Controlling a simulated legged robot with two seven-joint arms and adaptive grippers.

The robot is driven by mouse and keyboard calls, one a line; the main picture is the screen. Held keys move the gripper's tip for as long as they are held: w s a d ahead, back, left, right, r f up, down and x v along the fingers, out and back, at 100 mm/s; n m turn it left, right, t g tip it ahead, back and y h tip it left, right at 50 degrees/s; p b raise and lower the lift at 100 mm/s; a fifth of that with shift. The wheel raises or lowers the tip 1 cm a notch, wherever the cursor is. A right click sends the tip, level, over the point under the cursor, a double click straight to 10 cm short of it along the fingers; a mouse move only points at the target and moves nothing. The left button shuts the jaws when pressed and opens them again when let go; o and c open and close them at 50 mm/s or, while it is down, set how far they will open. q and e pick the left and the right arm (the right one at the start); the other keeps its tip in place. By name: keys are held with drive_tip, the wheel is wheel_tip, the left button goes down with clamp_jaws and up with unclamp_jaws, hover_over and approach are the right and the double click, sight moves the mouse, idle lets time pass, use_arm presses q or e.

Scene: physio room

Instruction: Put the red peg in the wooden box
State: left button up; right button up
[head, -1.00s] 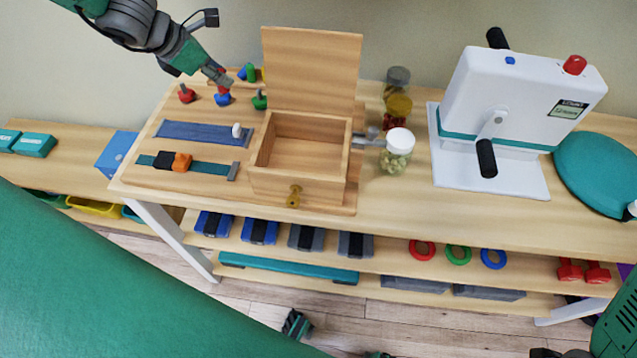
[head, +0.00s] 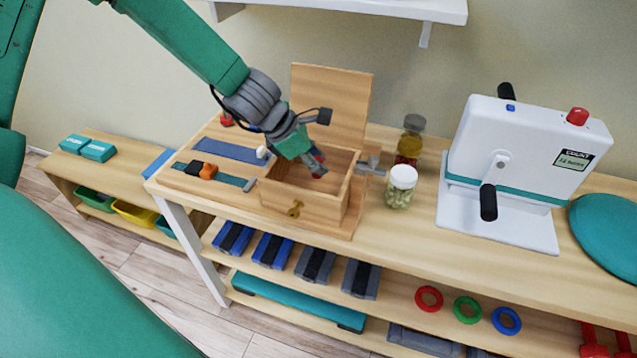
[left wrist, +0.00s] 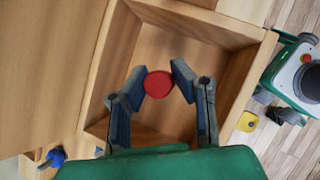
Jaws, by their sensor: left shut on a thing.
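The wooden box (head: 330,206) stands on the bench with its lid (head: 330,105) raised and its top open. My left gripper (head: 316,162) reaches down over the box opening, shut on the red peg (head: 320,168). In the left wrist view the peg's round red end (left wrist: 158,84) sits between the two fingers, with the box walls (left wrist: 245,75) around and below it. The peg's exact height over the box floor cannot be told. My right gripper is not in view.
A jar with a white lid (head: 401,187) and a darker jar (head: 409,146) stand right of the box. A white machine (head: 525,170) is farther right. A shelf (head: 400,8) hangs above.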

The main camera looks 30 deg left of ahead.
sight(316, 177)
use_arm(q)
drive_tip(key=shift+f, duration=0.45)
drive_tip(key=f, duration=0.1)
drive_tip(key=a+f, duration=0.1)
drive_tip(key=f+b, duration=0.1)
drive_tip(key=shift+s+a+f, duration=0.15)
drive_tip(key=shift+a+f, duration=0.15)
drive_tip(key=shift+f, duration=0.05)
drive_tip(key=shift+a+f, duration=0.15)
drive_tip(key=shift+a, duration=0.1)
drive_tip(key=shift+c, duration=0.4)
drive_tip(key=shift+d, duration=0.65)
drive_tip(key=o, duration=0.9)
drive_tip(key=shift+d, duration=0.15)
drive_tip(key=shift+a, duration=0.45)
drive_tip(key=shift+a+r, duration=0.15)
drive_tip(key=shift+r, duration=0.05)
drive_tip(key=p+v, duration=0.3)
drive_tip(key=v, duration=0.8)
drive_tip(key=shift+s+a+r, duration=0.15)
drive_tip(key=shift+a+r, duration=0.05)
drive_tip(key=shift+r, duration=0.1)
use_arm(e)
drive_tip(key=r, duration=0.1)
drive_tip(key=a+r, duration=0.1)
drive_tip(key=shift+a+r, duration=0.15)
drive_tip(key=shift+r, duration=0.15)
